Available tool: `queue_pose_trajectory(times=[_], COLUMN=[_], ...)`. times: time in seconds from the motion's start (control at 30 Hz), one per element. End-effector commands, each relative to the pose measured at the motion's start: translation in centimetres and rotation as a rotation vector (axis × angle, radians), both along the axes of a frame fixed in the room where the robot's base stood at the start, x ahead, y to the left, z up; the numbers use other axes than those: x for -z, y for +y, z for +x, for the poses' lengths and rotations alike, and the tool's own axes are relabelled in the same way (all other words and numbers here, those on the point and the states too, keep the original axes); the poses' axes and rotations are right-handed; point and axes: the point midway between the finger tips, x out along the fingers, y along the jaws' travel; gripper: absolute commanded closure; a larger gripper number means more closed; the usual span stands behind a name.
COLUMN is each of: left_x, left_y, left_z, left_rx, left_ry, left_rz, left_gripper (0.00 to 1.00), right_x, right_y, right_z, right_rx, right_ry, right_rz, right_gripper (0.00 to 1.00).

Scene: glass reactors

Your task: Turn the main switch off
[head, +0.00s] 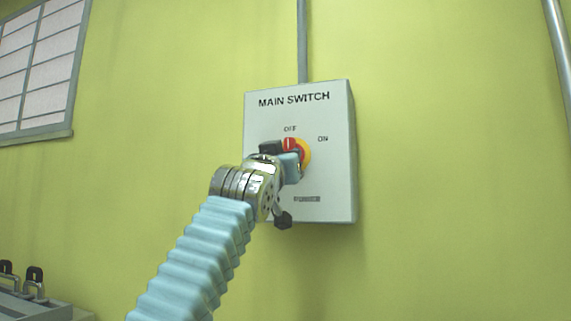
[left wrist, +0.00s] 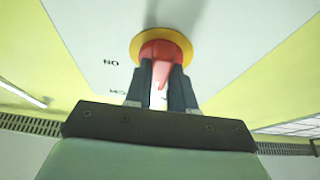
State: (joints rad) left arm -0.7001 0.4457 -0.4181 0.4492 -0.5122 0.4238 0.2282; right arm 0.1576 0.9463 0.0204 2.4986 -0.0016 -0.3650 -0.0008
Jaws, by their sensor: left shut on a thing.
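The main switch box (head: 333,190) is a pale grey box on the wall, marked MAIN SWITCH, with OFF above the knob and ON to its upper right. Its rotary knob has a yellow ring (head: 306,153) and a red handle (head: 289,144). My left gripper (head: 289,163) is at the knob, shut on the red handle, and covers part of it. In the left wrist view the two dark fingers (left wrist: 162,88) hold the handle (left wrist: 161,70) from both sides, and it points away from the ON label. The exact knob angle is hard to tell. My right gripper is out of view.
A grey conduit (head: 303,40) runs up from the box. A window (head: 40,65) is at the upper left, and a metal pipe (head: 558,50) is at the upper right. Grey equipment with black-topped parts (head: 35,290) stands at the lower left. The wall around the box is clear.

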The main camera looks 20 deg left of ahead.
Motion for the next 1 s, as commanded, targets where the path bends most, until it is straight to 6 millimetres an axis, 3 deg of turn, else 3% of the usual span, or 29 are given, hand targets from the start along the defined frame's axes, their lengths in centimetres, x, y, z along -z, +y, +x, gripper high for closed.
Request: queue_pose_trajectory(times=[0.23,0.27,0.4,1.0], left_x=[0.14,0.14,0.12,-0.12], left_y=[-0.06,-0.06,-0.03,0.29], left_z=[0.09,0.09,0.08,0.07], left_rx=[0.003,0.003,0.002,0.001], left_ry=[0.005,0.005,0.004,0.002], left_rz=[-0.003,-0.003,-0.002,0.062], left_gripper=[1.0,0.72,0.51,0.51], right_x=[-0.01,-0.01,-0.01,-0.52], right_y=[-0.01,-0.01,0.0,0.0], right_z=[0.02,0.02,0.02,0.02], right_rx=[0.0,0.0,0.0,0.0], right_ry=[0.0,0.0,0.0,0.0], right_rz=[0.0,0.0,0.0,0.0], right_gripper=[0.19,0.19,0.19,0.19])
